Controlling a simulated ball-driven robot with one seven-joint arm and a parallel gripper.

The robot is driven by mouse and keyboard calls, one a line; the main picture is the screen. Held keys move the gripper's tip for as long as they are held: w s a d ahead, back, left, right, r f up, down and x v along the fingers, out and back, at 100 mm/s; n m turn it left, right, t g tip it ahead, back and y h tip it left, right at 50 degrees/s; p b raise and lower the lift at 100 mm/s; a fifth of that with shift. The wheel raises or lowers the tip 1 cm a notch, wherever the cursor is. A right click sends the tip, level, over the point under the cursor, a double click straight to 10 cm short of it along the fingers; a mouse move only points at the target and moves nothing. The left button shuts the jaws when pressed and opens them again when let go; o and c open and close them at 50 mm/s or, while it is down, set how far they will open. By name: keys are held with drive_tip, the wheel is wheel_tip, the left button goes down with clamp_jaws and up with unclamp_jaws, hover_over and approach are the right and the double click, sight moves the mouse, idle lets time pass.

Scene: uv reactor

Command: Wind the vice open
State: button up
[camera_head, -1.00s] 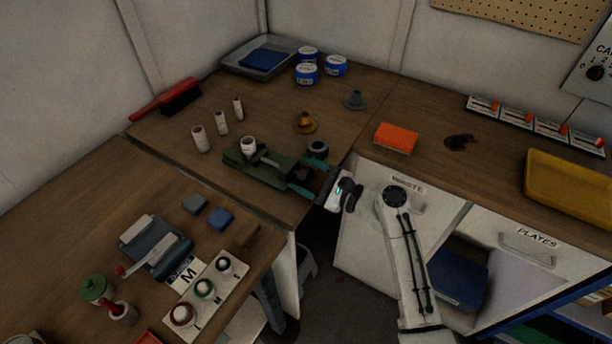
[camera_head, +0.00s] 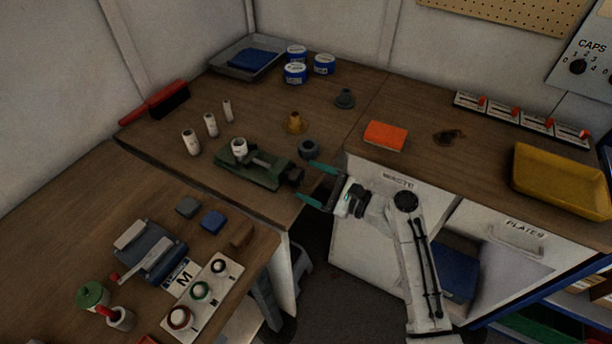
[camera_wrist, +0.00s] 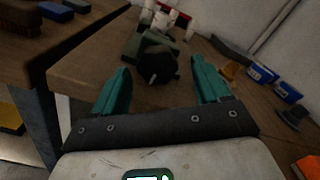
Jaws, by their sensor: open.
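The green vice (camera_head: 250,167) lies on the wooden bench near its front edge, with a white cylinder (camera_head: 239,147) standing at its far left end. The vice's dark handle end (camera_head: 293,175) points right, toward my gripper. My gripper (camera_head: 308,183) is open, its two teal fingers spread just right of the handle, with a small space between. In the wrist view the dark round handle end (camera_wrist: 157,66) sits ahead of and between the fingertips of my gripper (camera_wrist: 162,80), and the vice body (camera_wrist: 150,42) runs away behind it. Nothing is held.
A dark grey ring (camera_head: 308,149) stands close behind my fingers. A brass flanged piece (camera_head: 295,124), an orange sponge (camera_head: 386,135) and several pale cylinders (camera_head: 190,142) stand on the bench. A gap in the benches lies below my gripper.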

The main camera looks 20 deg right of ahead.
drive_tip(key=p+v, duration=0.2)
drive_tip(key=v, duration=0.6)
idle(0.6)
drive_tip(key=shift+s+d+r, duration=0.1)
idle(0.5)
drive_tip(key=b+v, duration=0.2)
drive_tip(key=v, duration=0.8)
drive_tip(key=shift+s+d, duration=0.2)
drive_tip(key=shift+s, duration=0.15)
